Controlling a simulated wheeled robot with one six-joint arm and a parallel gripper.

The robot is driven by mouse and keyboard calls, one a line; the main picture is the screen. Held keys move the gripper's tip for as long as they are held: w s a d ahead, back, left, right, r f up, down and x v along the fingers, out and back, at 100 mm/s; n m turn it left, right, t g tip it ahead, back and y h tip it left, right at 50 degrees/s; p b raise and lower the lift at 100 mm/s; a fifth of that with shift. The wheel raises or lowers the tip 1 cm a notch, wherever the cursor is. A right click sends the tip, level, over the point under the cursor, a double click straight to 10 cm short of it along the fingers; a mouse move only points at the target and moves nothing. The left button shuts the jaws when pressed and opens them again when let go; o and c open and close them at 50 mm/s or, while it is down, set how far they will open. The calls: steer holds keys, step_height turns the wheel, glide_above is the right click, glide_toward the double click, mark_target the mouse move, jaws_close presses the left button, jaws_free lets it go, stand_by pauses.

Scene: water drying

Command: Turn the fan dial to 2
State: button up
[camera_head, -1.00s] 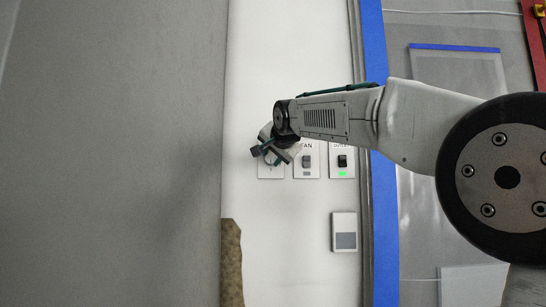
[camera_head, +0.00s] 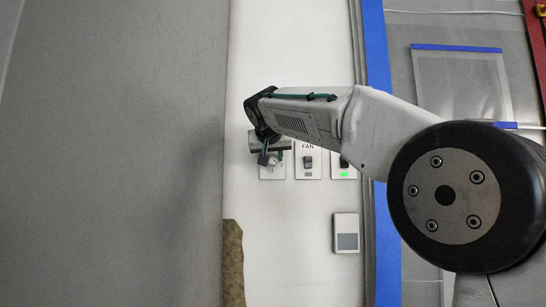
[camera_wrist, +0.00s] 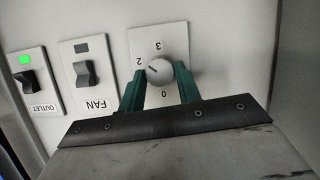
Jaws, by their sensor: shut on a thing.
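The fan dial (camera_wrist: 159,72) is a round pale knob on a white wall plate (camera_wrist: 150,36), seen upside down in the wrist view. The digits 3, 2 and 0 show around it; a 1 does not show. A dark line on the knob points to the upper left, toward the 2. My gripper (camera_wrist: 160,80) is shut on the knob, with one green finger on each side. In the head view, my gripper (camera_head: 271,157) is in front of the dial's plate (camera_head: 265,175) and hides most of the dial.
Beside the dial are a FAN switch (camera_wrist: 86,74) and an OUTLET switch (camera_wrist: 32,82) with a green light. A thermostat-like box (camera_head: 346,233) is on the wall below. A large grey surface (camera_head: 110,150) stands close on the left in the head view. Blue tape (camera_head: 385,240) edges the wall.

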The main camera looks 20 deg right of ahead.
steer(key=shift+a+n+h, duration=0.1)
steer(key=shift+n+h, duration=0.4)
stand_by(0.3)
steer(key=o, duration=1)
steer(key=shift+c, duration=0.2)
steer(key=v, duration=0.7)
steer(key=shift+s+a+r, duration=0.2)
steer(key=shift+s, duration=0.1)
